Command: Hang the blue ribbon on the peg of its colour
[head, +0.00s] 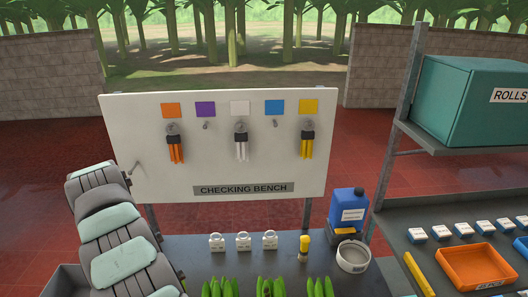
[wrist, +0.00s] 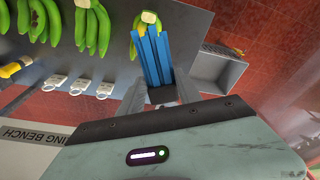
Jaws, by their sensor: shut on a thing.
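The strips pass in front of a green banana bunch. In the head view my arm is at the left; the gripper and blue ribbon are hidden there. The white board carries a blue square (head: 274,107) with a bare peg (head: 275,123) under it.
Orange (head: 176,152), white (head: 241,150) and yellow (head: 307,148) ribbons hang under their squares. The purple square's peg (head: 206,126) is bare. Below the board, the bench holds white padlock-like tags (head: 243,241), banana bunches and a blue jug (head: 347,209). A grey bin (wrist: 218,70) shows in the wrist view.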

